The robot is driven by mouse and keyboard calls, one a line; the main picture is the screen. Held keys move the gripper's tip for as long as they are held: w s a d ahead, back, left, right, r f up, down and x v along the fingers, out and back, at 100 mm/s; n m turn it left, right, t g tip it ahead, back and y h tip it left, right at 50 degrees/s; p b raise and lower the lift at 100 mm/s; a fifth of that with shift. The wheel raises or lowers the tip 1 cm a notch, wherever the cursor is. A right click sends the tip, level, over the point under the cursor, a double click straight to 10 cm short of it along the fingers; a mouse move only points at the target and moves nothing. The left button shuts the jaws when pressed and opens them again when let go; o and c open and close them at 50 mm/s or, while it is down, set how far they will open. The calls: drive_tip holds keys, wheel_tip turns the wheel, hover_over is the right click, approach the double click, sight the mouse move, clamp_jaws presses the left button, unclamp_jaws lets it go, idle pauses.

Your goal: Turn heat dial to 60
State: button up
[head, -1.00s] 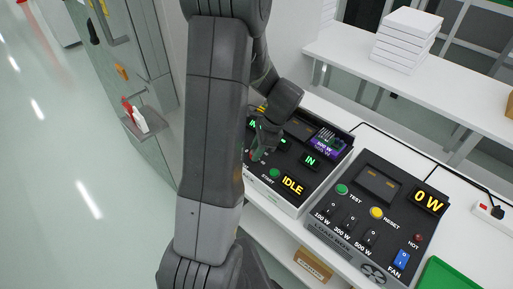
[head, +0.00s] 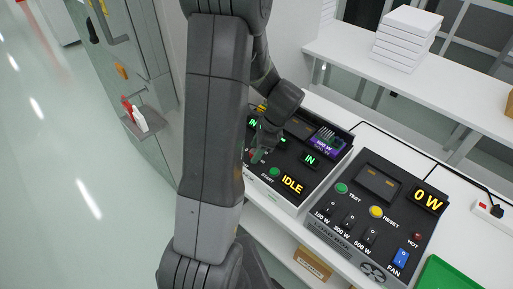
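The dark control panel (head: 316,180) with a yellow IDLE display (head: 292,186), green IN displays (head: 310,160) and a green START button (head: 274,172) stands on the white bench. The heat dial cannot be made out; my arm covers the panel's left part. My gripper (head: 257,153) is over that left part, low and close to the panel face, mostly hidden behind my arm. I cannot tell whether its fingers are open or shut, or whether they touch anything.
A load box (head: 368,215) with switches, TEST and RESET buttons and a 0 W display stands to the right. A green tray (head: 450,275) lies at the lower right. White boxes (head: 404,40) are stacked on the shelf behind. A spray bottle (head: 138,118) stands on a ledge at left.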

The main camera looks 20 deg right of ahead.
drive_tip(key=v, duration=1.4)
drive_tip(key=shift+b, duration=0.3)
drive_tip(key=shift+a+f, duration=0.1)
drive_tip(key=shift+f, duration=0.05)
drive_tip(key=x, duration=1.3)
drive_tip(key=shift+w+a+f+p, duration=0.1)
drive_tip(key=shift+f+p, duration=0.2)
drive_tip(key=shift+f, duration=0.05)
drive_tip(key=shift+r, duration=0.15)
